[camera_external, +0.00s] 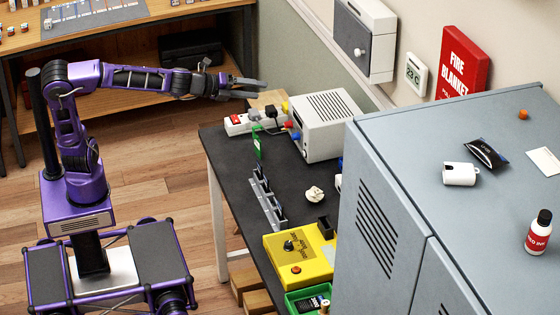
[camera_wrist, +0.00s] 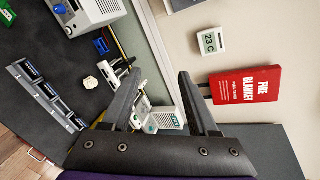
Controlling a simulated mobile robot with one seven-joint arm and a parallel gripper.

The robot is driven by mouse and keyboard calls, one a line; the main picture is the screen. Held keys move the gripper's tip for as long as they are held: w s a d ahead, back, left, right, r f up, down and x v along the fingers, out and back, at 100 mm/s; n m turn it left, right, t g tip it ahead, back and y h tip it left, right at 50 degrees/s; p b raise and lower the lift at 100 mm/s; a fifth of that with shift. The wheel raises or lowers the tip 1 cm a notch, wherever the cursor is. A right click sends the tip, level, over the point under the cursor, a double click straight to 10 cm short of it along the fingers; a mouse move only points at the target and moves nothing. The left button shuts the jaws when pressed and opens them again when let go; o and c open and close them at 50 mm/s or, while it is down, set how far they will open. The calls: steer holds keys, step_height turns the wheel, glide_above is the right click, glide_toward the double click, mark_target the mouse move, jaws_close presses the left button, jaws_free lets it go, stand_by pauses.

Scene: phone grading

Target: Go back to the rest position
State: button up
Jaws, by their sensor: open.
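My purple arm is stretched out to the right in the external view, and my gripper (camera_external: 250,88) hangs above the far left end of the black table (camera_external: 222,150). In the wrist view my gripper (camera_wrist: 158,85) has its two dark fingers spread wide apart with nothing held between them. A white device with green markings (camera_wrist: 165,120) shows beyond and between the fingers, apart from them. A rack holding several phones (camera_external: 265,200) stands on the table, and it also shows in the wrist view (camera_wrist: 45,95).
A white power supply box (camera_external: 325,125) and a power strip (camera_external: 240,124) stand near my gripper. A yellow tester (camera_external: 300,258) and a green tray (camera_external: 290,303) are at the near end. A grey cabinet (camera_external: 400,200) stands at right. A wooden desk (camera_external: 180,10) is behind my arm.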

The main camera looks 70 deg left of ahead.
steer(key=s+a+f+n+g+y, duration=0.1)
steer(key=s+a+n+g+y, duration=0.1)
steer(key=s+a+n, duration=0.5)
steer(key=s+a+f+n+g+y, duration=0.1)
steer(key=s+a+n+g+y, duration=0.1)
steer(key=s+a+n, duration=0.5)
steer(key=s+d+f+n+g+h, duration=0.1)
steer(key=s+f+n+g+h, duration=0.1)
steer(key=s+f+n, duration=0.2)
steer(key=s+d+f+n+g+h, duration=0.2)
steer(key=s+f+n, duration=0.2)
steer(key=s, duration=0.7)
steer(key=shift+s+f+n, duration=0.15)
steer(key=shift+f+n, duration=0.15)
steer(key=shift+n, duration=0.2)
steer(key=shift+r, duration=0.1)
